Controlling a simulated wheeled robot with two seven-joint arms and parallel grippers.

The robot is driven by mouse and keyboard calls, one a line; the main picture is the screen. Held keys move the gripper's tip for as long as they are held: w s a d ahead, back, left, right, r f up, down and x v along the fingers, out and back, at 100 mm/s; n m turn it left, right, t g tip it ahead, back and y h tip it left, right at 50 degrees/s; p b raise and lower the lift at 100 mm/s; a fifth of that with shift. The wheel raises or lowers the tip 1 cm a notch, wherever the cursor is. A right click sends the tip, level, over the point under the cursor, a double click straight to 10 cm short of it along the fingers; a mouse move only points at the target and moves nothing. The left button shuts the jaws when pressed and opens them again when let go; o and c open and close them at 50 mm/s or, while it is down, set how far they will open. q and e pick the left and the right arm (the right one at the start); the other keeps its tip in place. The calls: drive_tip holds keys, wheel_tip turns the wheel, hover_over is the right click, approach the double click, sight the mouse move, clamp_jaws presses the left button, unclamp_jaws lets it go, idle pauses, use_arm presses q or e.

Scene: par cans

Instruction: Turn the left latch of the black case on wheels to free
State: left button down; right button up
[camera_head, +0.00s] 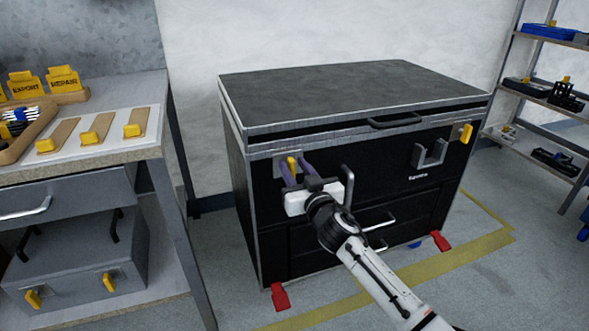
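The black case on wheels (258,215) stands against the wall with its lid down. Its left latch (292,163) is a small yellow tab on a metal plate at the upper left of the front, and it looks about upright. My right gripper (293,164) reaches it from the lower right. Its two purple fingers are apart, one on each side of the latch, with a narrow gap showing. Contact cannot be made out. The right latch (466,133), also yellow, is at the front's upper right corner. My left gripper is out of view.
A workbench (95,157) with yellow-tipped pieces and a grey case (75,265) beneath stands at left. Shelves (540,92) stand at right. Red wheel pedals (280,297) stick out at floor level. A handle (347,185) is just right of my gripper.

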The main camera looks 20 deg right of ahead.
clamp_jaws()
